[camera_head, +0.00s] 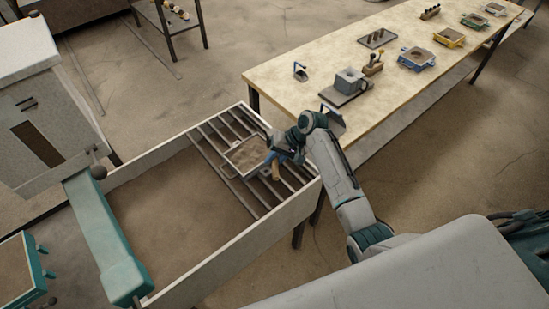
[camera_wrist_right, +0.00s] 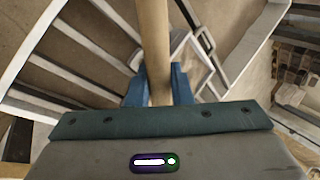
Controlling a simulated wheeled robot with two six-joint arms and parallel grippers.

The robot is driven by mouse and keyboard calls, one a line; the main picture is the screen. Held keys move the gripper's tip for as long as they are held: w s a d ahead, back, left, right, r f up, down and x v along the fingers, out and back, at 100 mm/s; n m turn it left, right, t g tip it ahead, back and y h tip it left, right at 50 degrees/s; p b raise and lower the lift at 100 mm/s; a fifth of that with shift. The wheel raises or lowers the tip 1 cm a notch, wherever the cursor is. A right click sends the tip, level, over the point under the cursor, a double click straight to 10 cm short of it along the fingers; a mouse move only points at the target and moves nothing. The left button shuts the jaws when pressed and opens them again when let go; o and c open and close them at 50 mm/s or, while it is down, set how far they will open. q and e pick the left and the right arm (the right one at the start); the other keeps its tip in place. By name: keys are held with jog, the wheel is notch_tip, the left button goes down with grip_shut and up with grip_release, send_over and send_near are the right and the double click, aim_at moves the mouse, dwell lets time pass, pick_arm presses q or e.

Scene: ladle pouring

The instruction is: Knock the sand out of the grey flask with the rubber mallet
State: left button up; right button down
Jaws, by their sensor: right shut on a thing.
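The grey flask (camera_head: 229,168), a square metal frame with sand inside, lies on the bar grate (camera_head: 213,146) at the far end of the large sand bin. Part of its frame shows beyond my fingers in the right wrist view (camera_wrist_right: 203,75). My right gripper (camera_head: 276,159) is at the flask's right side, its blue fingers (camera_wrist_right: 150,88) shut on the mallet's tan wooden handle (camera_wrist_right: 154,40). A short tan piece of the handle (camera_head: 276,174) shows below the fingers. I cannot make out the mallet's head. My left gripper is not in view.
The bin's pale walls (camera_head: 240,243) surround the grate and sand. A teal beam (camera_head: 105,240) crosses the bin's left part. A long wooden table (camera_head: 340,50) behind holds a grey block, tools and several coloured flasks.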

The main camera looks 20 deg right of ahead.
jog(key=shift+w+p, duration=0.15)
jog(key=shift+p, duration=0.25)
jog(key=shift+f, duration=0.1)
jog(key=shift+f+b, duration=0.7)
jog(key=shift+f, duration=0.8)
notch_tip(320, 180, up, 3)
jog(key=p, duration=0.4)
jog(key=shift+r, duration=0.2)
